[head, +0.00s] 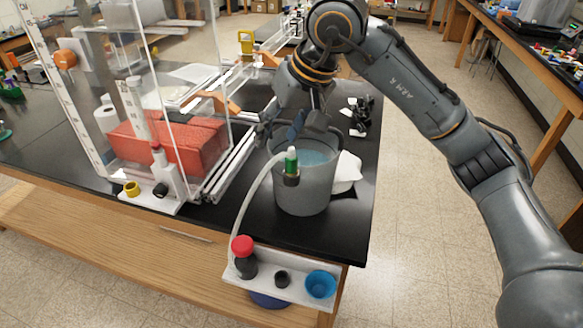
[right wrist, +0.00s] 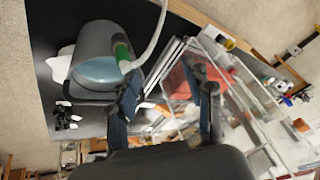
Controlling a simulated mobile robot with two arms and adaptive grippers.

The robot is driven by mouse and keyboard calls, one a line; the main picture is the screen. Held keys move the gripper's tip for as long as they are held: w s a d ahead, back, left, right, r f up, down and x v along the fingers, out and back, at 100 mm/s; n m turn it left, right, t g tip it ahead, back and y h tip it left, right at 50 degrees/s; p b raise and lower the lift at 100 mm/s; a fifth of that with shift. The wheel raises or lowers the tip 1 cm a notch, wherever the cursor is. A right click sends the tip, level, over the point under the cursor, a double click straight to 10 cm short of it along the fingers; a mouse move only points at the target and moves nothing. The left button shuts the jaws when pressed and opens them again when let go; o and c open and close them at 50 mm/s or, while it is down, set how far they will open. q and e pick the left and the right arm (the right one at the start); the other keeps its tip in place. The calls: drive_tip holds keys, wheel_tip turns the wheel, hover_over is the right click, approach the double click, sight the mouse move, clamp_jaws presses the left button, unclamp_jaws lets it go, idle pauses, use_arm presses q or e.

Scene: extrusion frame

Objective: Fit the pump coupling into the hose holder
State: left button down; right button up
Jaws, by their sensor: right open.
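A green coupling with a pale top (head: 291,158) stands roughly upright at the front of a grey bucket of water (head: 303,197). A dark ring-like piece (head: 291,179) sits at its lower end; I cannot tell whether this is the hose holder. A pale hose (head: 246,202) curves from near the coupling down to a small white shelf. My right gripper (head: 281,128) is open and empty above the bucket's back left rim, apart from the coupling. In the right wrist view, the coupling (right wrist: 122,53) is beyond the open fingers (right wrist: 163,72). My left gripper is not in view.
The white shelf (head: 302,300) on the table front holds a red-capped bottle (head: 244,258), a black ring (head: 282,279) and a blue cup (head: 320,284). A clear-walled frame with a red block (head: 187,143) stands left of the bucket. Black clutter (head: 360,117) lies behind it.

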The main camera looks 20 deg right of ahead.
drive_tip(key=d+r+h, duration=0.2)
drive_tip(key=d, duration=0.2)
drive_tip(key=p, duration=0.2)
approach(292, 156)
drive_tip(key=x, duration=0.5)
drive_tip(key=shift+s+a, duration=0.1)
drive_tip(key=shift+a, duration=0.1)
drive_tip(key=shift+w+f+p, duration=0.2)
drive_tip(key=shift+f+p, duration=0.25)
drive_tip(key=shift+p, duration=0.15)
drive_tip(key=p+x, duration=0.2)
drive_tip(key=x, duration=0.1)
drive_tip(key=shift+w+d+f, duration=0.1)
drive_tip(key=shift+w+f, duration=0.05)
drive_tip(key=shift+f, duration=0.05)
drive_tip(key=shift+w+f, duration=0.2)
drive_tip(key=shift+f, duration=0.2)
drive_tip(key=shift+t, duration=0.3)
drive_tip(key=shift+c, duration=0.2)
clamp_jaws()
